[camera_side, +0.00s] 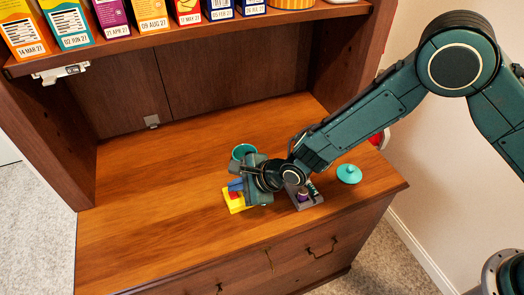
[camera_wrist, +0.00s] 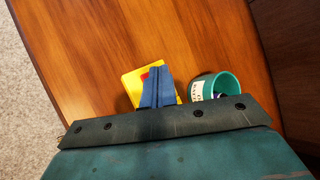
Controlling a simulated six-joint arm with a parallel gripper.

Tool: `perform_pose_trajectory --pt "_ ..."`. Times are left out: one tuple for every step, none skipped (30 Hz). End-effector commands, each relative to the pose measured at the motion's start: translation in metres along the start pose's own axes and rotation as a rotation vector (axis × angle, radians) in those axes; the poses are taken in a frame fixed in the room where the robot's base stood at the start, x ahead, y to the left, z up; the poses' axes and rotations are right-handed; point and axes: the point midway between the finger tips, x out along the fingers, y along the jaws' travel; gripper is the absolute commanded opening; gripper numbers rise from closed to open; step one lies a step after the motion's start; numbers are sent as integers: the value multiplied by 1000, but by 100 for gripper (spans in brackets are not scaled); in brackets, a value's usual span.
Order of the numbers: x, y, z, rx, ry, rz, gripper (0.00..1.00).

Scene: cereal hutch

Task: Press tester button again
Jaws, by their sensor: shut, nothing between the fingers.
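The tester is a yellow block (camera_side: 236,204) on the hutch's wooden counter, left of my wrist in the side view. In the wrist view its yellow body (camera_wrist: 131,84) shows behind my fingers, with a small part of its red button (camera_wrist: 145,75) peeking out beside them. My gripper (camera_side: 235,185) points down over the tester, its blue fingers (camera_wrist: 158,76) shut together and empty. The fingertips cover most of the button. I cannot tell whether they touch it.
A teal cup (camera_side: 243,150) stands close behind the tester; its label shows in the wrist view (camera_wrist: 197,91). A grey holder (camera_side: 310,203) with small items and a teal lid (camera_side: 349,174) are to the right. Boxes line the shelf (camera_side: 200,38) above. The counter's left is clear.

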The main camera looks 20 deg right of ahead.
Motion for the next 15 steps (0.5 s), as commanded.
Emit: perform_pose_trajectory --pt "0 0 0 0 0 0 0" --pt "0 0 0 0 0 0 0" --pt "0 0 0 0 0 0 0" --pt "0 0 0 0 0 0 0" --pt "0 0 0 0 0 0 0" --pt "0 0 0 0 0 0 0" --pt "0 0 0 0 0 0 0" --pt "0 0 0 0 0 0 0" --pt "0 0 0 0 0 0 0" --pt "-1 -1 1 0 0 0 0" --pt "-1 -1 1 0 -1 -1 0" --pt "-2 -2 2 0 -1 -1 0" --pt "-3 -2 2 0 -1 -1 0" --pt "-4 -3 3 0 -1 -1 0" --pt "-5 -4 4 0 -1 -2 0"
